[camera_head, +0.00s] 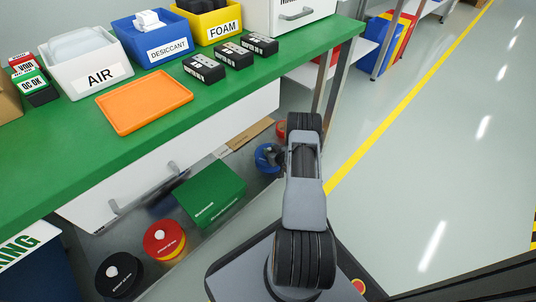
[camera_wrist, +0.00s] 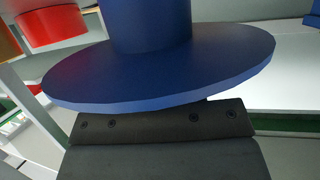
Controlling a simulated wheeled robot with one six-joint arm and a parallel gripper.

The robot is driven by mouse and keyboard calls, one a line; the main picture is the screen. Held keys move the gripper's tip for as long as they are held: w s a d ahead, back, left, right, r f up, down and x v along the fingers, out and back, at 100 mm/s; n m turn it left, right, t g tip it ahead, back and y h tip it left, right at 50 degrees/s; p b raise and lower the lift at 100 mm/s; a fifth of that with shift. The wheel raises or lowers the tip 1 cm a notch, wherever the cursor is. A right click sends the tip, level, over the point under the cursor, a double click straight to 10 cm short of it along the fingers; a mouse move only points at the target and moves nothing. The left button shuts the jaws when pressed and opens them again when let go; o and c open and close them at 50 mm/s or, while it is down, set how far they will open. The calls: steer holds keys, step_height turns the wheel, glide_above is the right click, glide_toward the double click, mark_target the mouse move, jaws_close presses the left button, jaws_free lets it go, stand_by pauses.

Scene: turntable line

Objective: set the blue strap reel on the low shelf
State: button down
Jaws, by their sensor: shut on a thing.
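The blue strap reel (camera_head: 266,157) is beside the end of my arm, at the inner end of the low shelf (camera_head: 205,236). In the wrist view the reel (camera_wrist: 165,62) fills the upper middle, its wide blue flange close over the dark gripper pad. My gripper (camera_head: 279,156) is shut on the reel, mostly hidden behind my own arm in the head view. The shelf lies under the green bench. Whether the reel touches the shelf cannot be told.
On the low shelf stand a green box (camera_head: 210,192), a red reel (camera_head: 164,238), a black reel (camera_head: 119,275) and a flat cardboard piece (camera_head: 250,133). A bench leg (camera_head: 335,92) rises near my arm. The green bench top (camera_head: 60,150) overhangs. Open floor lies right.

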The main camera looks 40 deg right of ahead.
steer(key=shift+d+r, duration=0.1)
steer(key=shift+d, duration=0.1)
steer(key=c, duration=0.7)
jaws_free()
steer(key=shift+a, duration=0.1)
steer(key=shift+c, duration=0.2)
steer(key=p+v, duration=0.5)
steer(key=v, duration=0.7)
steer(key=shift+p, duration=0.4)
